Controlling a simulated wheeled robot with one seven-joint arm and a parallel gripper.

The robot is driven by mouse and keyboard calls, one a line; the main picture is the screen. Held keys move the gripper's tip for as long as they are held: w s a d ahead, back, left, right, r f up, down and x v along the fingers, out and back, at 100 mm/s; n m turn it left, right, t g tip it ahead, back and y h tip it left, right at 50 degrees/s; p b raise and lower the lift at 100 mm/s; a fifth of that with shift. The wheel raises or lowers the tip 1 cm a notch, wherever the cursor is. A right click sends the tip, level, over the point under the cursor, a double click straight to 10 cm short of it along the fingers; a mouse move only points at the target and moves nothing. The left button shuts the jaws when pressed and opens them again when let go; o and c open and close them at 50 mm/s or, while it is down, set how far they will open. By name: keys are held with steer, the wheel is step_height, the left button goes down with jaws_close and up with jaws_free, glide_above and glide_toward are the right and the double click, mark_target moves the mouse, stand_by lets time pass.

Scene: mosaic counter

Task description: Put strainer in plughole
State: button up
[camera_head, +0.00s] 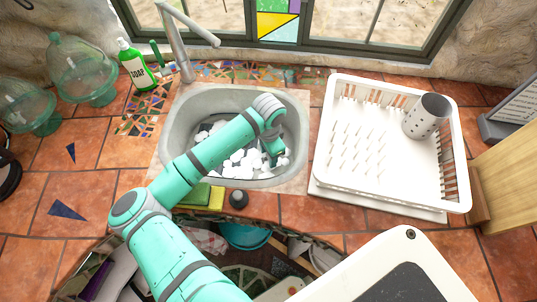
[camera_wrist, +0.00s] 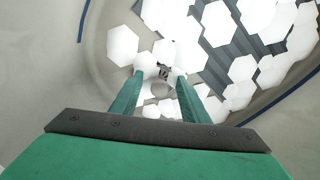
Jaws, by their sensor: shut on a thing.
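My gripper (camera_head: 274,160) reaches down into the grey sink (camera_head: 171,140), towards its right side. In the wrist view my gripper (camera_wrist: 161,75) has its fingertips close together with a small grey metal piece (camera_wrist: 165,71) between them, which looks like the strainer. It is small and partly hidden by the fingertips. A round grey patch (camera_wrist: 160,88) shows between the fingers; I cannot tell whether it is part of the strainer or the plughole. The plughole cannot be made out for certain among the white hexagonal shapes. The strainer cannot be made out in the head view.
White hexagonal pieces (camera_head: 238,172) cover much of the sink bottom. A tap (camera_head: 181,50) stands behind the sink. A white dish rack (camera_head: 348,178) with a grey cutlery holder (camera_head: 426,115) is to the right. Sponges (camera_head: 216,198) and a dark knob (camera_head: 238,199) are in front.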

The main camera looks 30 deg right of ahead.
steer(key=shift+s+f, duration=0.2)
steer(key=shift+f, duration=0.35)
steer(key=o, duration=1.1)
steer(key=shift+c, duration=0.6)
steer(key=shift+o, duration=0.4)
steer(key=shift+d+r, duration=0.1)
steer(key=shift+r, duration=0.35)
steer(key=shift+c, duration=0.8)
steer(key=o, duration=0.4)
steer(key=shift+r, duration=0.35)
steer(key=shift+o, duration=0.2)
steer(key=shift+w+r, duration=0.15)
steer(key=shift+r, duration=2)
step_height(320, 180, up, 6)
steer(key=shift+r, duration=0.25)
